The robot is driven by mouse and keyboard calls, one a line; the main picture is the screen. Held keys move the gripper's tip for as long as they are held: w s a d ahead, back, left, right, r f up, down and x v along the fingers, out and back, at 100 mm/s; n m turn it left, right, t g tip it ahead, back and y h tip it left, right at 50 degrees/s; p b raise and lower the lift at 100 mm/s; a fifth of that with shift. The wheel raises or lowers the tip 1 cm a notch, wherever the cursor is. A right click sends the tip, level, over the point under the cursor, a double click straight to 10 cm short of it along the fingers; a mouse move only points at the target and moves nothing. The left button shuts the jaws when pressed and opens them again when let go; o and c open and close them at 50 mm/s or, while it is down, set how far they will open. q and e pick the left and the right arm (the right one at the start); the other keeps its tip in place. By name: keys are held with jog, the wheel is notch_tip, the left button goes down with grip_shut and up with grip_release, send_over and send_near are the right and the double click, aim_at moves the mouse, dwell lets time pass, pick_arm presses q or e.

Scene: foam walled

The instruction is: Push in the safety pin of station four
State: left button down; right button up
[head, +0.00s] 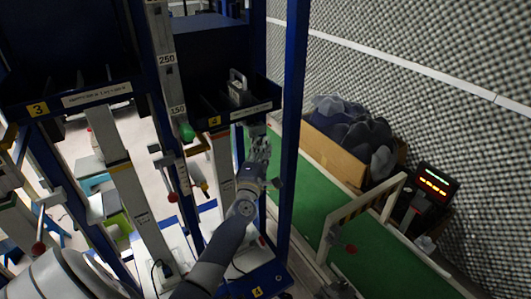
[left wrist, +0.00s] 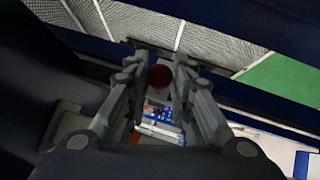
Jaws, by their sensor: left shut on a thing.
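Station four is marked by a yellow "4" label (head: 214,121) on the front of a dark blue shelf bin. My left gripper (head: 260,146) is just below and right of that label, beside a blue upright post. In the left wrist view the two fingers (left wrist: 160,92) are on either side of a dark red ball knob (left wrist: 160,77) and are shut on it. The shaft behind the knob is hidden, so I cannot tell how far the pin is in. In the head view the gripper hides the knob. My right gripper is not clearly seen.
A blue post (head: 291,130) stands close right of my left gripper. A green knob (head: 187,132) and a red-balled lever (head: 172,197) are to the left. On the right are a green conveyor belt (head: 315,185), a cardboard box (head: 335,150) of dark items and a lit display (head: 435,183).

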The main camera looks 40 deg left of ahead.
pick_arm(q)
jog(key=c, duration=1.6)
grip_release()
jog(key=shift+a+r, duration=0.15)
jog(key=shift+o, duration=1)
jog(key=shift+w+a, duration=0.1)
jog(key=v, duration=1.2)
jog(key=shift+f, duration=0.2)
